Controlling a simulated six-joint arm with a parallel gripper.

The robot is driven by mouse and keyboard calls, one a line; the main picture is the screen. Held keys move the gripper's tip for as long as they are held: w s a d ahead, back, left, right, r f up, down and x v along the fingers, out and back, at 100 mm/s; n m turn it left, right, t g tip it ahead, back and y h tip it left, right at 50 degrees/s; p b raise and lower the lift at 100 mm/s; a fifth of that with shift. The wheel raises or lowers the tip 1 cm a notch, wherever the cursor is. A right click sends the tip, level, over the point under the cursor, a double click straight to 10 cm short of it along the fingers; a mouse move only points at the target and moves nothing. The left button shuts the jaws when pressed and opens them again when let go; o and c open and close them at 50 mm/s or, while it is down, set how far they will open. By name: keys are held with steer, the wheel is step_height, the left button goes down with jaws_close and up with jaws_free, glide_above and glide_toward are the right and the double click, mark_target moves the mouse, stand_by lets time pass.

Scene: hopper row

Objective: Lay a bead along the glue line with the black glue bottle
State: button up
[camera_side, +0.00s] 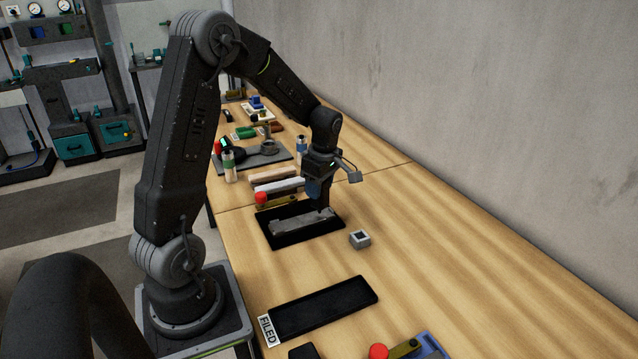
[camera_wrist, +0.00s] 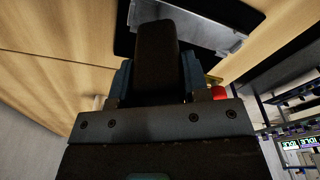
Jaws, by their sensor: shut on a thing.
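My gripper (camera_side: 317,186) is over the right part of a black tray (camera_side: 284,241). Its jaws are shut on a long black thing, taken as the black glue bottle (camera_wrist: 156,62), which points out past the jaws in the wrist view. In the side view the bottle is mostly hidden by the gripper. A grey flat piece (camera_side: 296,222) lies in the tray below; it also shows in the wrist view (camera_wrist: 200,27). I cannot make out a glue line on the piece, or whether the bottle's tip touches it.
A red knob (camera_side: 261,198) with a brass-coloured bar is just behind the tray. A small grey block (camera_side: 359,239) stands to its right. A black tray labelled FILED (camera_side: 325,306) lies nearer the camera. Bars, bottles and tools crowd the far bench. The bench's right side is clear.

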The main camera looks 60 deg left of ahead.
steer(key=shift+f, duration=0.4)
stand_by(0.3)
steer(key=shift+s, duration=0.1)
steer(key=shift+s, duration=2.2)
steer(key=shift+r, duration=0.1)
steer(key=shift+s, duration=2.25)
steer(key=shift+s, duration=0.15)
steer(key=shift+s, duration=0.25)
steer(key=shift+w, duration=0.15)
